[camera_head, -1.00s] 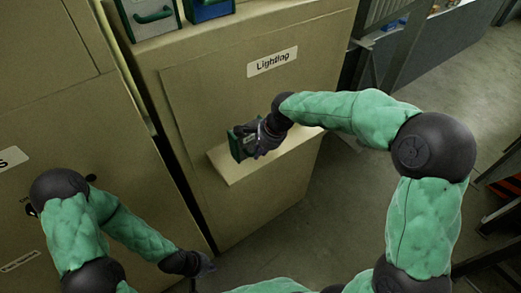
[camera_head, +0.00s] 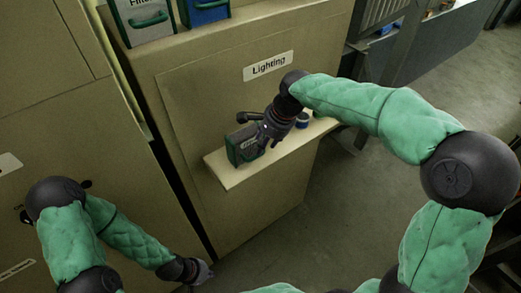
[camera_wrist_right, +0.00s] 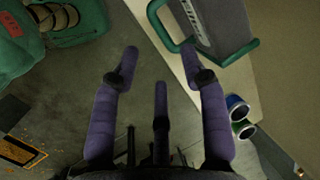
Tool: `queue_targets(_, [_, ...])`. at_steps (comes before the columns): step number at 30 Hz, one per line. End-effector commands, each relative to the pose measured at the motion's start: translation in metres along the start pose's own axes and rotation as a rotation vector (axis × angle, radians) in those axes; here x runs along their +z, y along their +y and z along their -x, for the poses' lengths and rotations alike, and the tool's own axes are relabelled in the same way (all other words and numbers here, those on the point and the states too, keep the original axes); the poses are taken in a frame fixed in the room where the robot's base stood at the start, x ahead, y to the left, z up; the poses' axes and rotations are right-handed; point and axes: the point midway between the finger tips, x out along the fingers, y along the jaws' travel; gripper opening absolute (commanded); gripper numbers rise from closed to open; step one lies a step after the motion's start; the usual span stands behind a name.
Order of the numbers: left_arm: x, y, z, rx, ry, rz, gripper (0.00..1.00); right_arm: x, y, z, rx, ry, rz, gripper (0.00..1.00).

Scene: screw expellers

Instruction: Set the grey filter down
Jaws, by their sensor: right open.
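The grey filter (camera_head: 236,152) is a small grey box with green edges and a green handle. It stands upright on the narrow cream shelf (camera_head: 229,182) under the "Lighting" label. In the right wrist view the grey filter (camera_wrist_right: 222,24) is at the top right, its handle beside one fingertip. My right gripper (camera_head: 256,133) is open just right of and in front of the box. In the wrist view my right gripper (camera_wrist_right: 157,62) has its fingers spread with nothing between them. My left gripper (camera_head: 201,272) hangs low at the left, far from the shelf; its finger opening is unclear.
Small cans (camera_head: 302,120) stand on the shelf to the right of the filter; the wrist view shows a blue-lidded can (camera_wrist_right: 237,103). A green-edged box (camera_head: 140,20) and a blue box (camera_head: 205,10) sit on top of the cabinet (camera_head: 200,80). Open floor (camera_head: 340,200) lies to the right.

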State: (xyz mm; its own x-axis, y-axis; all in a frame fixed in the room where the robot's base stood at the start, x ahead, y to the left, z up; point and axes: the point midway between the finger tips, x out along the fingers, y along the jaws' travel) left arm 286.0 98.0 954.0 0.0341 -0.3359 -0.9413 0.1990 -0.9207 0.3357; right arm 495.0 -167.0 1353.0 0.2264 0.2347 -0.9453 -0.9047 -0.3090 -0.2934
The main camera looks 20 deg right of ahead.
Motion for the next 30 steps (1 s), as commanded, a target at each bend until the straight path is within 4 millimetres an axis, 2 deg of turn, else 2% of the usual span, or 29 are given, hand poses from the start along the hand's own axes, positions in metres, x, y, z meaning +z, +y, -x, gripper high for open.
queue_targets(3, [0.0, 0.0, -0.001, 0.0, 0.0, 0.0, 0.0, 0.0, 0.0, 0.019, -0.003, 0.001, 0.0, 0.44])
queue_targets(9, [0.0, -0.001, -0.001, 0.0, 0.0, 0.0, 0.0, 0.0, 0.0, 0.035, 0.0, 0.0, 0.0, 0.44])
queue_targets(30, [0.0, -0.001, -0.001, 0.0, 0.0, 0.0, 0.0, 0.0, 0.0, 0.037, 0.001, 0.0, -0.001, 0.44])
